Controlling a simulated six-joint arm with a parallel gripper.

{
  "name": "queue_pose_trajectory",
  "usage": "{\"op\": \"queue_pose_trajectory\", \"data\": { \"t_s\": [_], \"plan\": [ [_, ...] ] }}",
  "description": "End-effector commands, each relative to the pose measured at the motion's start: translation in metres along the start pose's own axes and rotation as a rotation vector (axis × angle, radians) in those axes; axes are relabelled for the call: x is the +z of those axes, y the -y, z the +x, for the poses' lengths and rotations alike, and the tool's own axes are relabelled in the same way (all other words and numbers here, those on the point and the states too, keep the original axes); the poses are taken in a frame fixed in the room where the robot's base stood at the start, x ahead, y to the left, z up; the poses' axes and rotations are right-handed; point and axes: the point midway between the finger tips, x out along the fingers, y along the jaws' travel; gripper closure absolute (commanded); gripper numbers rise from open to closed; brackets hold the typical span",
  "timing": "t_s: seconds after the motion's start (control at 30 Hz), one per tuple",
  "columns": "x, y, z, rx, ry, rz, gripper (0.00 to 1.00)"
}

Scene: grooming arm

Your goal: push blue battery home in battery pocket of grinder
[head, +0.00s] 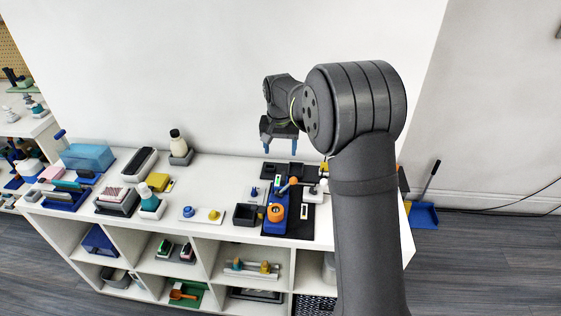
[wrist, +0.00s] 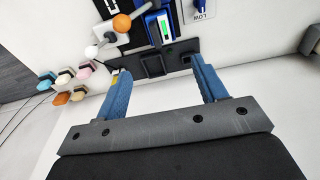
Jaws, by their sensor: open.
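The grinder (head: 277,226) is a blue body with an orange ring on a black mat, at the right part of the white bench top. A blue block with a white face and green strip (wrist: 161,27) shows at the top of the wrist view. It looks like the blue battery at the grinder's end, but how deep it sits in the pocket I cannot tell. My gripper (head: 280,147) is open and empty, fingers pointing down, above the back of the bench. In the wrist view its blue fingers (wrist: 161,68) are apart, with the block beyond them.
A dark holder with square recesses (wrist: 153,66) lies behind the grinder. A lever with an orange ball (wrist: 122,22) stands beside the blue block. A black open box (head: 245,216) is left of the grinder. Bottles, trays and brushes fill the bench's left side.

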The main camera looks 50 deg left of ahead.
Motion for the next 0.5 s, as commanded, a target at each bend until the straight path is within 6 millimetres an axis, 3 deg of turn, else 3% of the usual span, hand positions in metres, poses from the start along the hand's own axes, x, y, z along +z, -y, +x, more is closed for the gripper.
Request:
{"op": "queue_pose_trajectory", "data": {
  "t_s": [0.2, 0.5],
  "plan": [
    [0.000, 0.000, -0.030, -0.001, -0.002, 0.000, 0.35],
    [0.000, 0.000, -0.036, 0.000, 0.001, 0.000, 0.35]
  ]
}}
